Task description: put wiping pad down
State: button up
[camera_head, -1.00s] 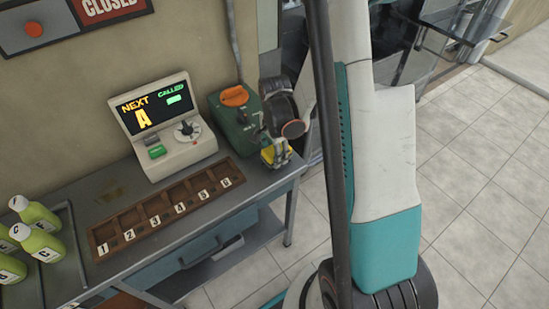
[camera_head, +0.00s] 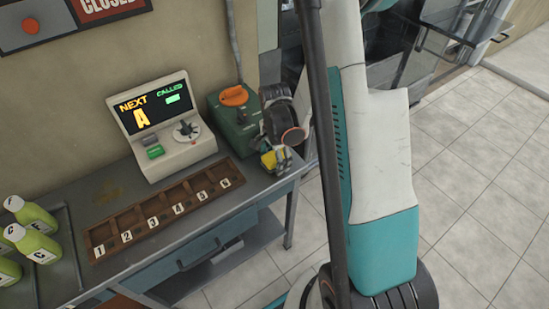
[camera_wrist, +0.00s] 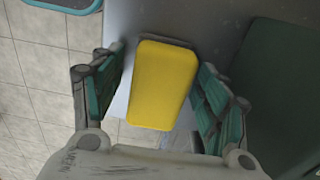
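The yellow wiping pad (camera_wrist: 162,85) lies between the two fingers of my gripper (camera_wrist: 160,95) in the wrist view. In the head view my gripper (camera_head: 274,160) is low over the right end of the grey table (camera_head: 258,196), and part of the yellow pad (camera_head: 268,160) shows beside the fingers. The pad is at the table's edge, with floor visible near its lower end in the wrist view. Whether it rests fully on the tabletop is not clear.
A green box with an orange knob (camera_head: 234,96) stands close behind my gripper. A display console (camera_head: 165,130) and a numbered wooden tray (camera_head: 165,210) are to the left. Green-yellow bottles (camera_head: 36,245) stand at far left. Floor is open on the right.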

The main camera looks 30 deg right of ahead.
notch_tip(320, 180, up, 13)
jog(key=p, duration=0.5)
jog(key=shift+f, duration=0.1)
dwell(0.3)
